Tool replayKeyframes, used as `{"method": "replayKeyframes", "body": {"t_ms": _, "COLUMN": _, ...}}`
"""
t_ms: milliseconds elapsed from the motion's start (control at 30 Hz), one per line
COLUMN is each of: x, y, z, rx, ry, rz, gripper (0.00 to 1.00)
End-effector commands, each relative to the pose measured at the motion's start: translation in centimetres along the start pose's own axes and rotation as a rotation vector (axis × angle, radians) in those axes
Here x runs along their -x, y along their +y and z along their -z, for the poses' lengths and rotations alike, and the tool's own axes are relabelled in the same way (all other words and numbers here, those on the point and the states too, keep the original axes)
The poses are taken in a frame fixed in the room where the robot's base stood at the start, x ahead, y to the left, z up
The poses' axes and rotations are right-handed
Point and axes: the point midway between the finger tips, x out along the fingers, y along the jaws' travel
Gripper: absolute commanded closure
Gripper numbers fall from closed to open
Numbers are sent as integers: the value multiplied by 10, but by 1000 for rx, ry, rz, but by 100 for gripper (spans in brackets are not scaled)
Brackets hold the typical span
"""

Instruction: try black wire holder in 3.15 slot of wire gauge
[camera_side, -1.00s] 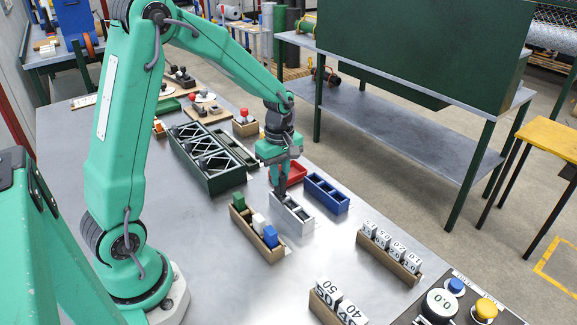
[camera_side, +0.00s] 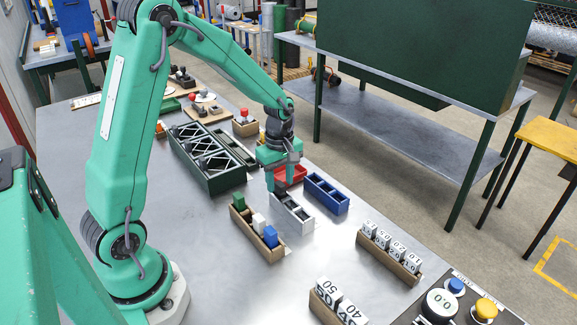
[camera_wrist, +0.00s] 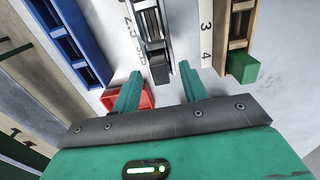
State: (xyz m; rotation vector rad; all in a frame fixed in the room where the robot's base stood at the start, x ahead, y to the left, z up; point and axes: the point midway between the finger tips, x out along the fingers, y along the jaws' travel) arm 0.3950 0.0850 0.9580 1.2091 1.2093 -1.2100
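The wire gauge is a pale grey slotted block (camera_side: 302,224) on the table below my gripper (camera_side: 281,187). It also shows at the top of the wrist view (camera_wrist: 178,30), with 2.5 on its left side and 3 and 4 on its right; another small label is hard to read. A dark block that looks like the black wire holder (camera_wrist: 158,68) is at the gauge's near end in the wrist view. My gripper (camera_wrist: 160,72) has its green fingers spread either side of it, with gaps. I cannot tell how deep the holder sits.
A blue slotted tray (camera_side: 327,193) stands right of the gauge, and a red tray (camera_side: 291,173) behind it. A wooden tray (camera_side: 262,240) with green, white and blue blocks is at left. A large dark green rack (camera_side: 207,160) lies behind. Number blocks (camera_side: 390,248) are at right.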

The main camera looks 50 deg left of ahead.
Motion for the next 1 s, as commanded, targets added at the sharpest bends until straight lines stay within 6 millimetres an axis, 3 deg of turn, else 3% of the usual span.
{"method": "replayKeyframes", "body": {"t_ms": 367, "x": 13, "y": 1, "z": 0, "rx": 0, "ry": 1, "rz": -2, "gripper": 57}}
{"method": "replayKeyframes", "body": {"t_ms": 800, "x": 66, "y": 1, "z": 0, "rx": 0, "ry": 1, "rz": -3, "gripper": 57}}
{"method": "replayKeyframes", "body": {"t_ms": 1000, "x": 78, "y": 0, "z": 0, "rx": 0, "ry": 0, "rz": -1, "gripper": 57}}
